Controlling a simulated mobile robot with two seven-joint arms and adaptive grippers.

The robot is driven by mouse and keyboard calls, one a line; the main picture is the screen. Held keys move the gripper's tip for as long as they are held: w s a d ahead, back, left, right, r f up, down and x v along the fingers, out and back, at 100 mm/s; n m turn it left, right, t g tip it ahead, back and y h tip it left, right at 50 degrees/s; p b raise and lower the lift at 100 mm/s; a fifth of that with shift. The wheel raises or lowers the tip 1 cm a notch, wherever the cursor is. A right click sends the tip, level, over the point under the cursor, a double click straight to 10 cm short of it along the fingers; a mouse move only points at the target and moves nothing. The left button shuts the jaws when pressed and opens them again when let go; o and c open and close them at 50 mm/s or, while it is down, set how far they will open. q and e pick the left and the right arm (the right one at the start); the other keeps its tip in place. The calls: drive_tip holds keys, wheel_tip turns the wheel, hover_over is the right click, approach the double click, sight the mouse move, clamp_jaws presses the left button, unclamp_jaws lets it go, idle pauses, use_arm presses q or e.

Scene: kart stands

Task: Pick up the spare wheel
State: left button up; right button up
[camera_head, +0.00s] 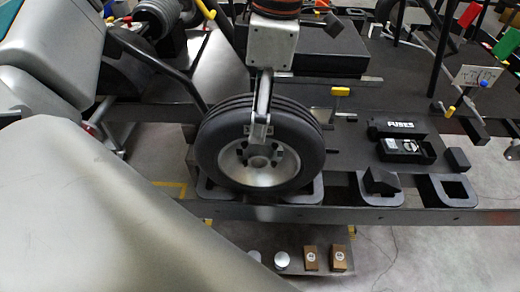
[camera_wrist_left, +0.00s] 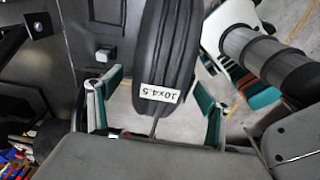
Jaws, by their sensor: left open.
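The spare wheel (camera_head: 222,143), a black tyre on a silver rim, stands upright in a slot of the dark rack at the middle of the head view. In the left wrist view its tread (camera_wrist_left: 165,45) carries a white label reading 10x4.5. My left gripper (camera_head: 259,128) reaches down from above, with one finger in front of the wheel's face; the other finger is hidden behind the wheel. In the wrist view the open gripper (camera_wrist_left: 158,95) has its green-padded fingers on either side of the tyre, with a visible gap on the left. My right gripper is not in view.
The rack's other slots (camera_head: 447,190) lie to the right, with a small black block (camera_head: 381,180) at one. A black FUBES box (camera_head: 398,128) sits on the dark shelf behind. Small brown boxes (camera_head: 339,257) lie below the rack. Stands and bars crowd the back.

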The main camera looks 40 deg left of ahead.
use_arm(q)
drive_tip(key=c, duration=1.8)
drive_tip(key=shift+r, duration=0.1)
drive_tip(key=c, duration=0.4)
drive_tip(key=shift+o, duration=0.2)
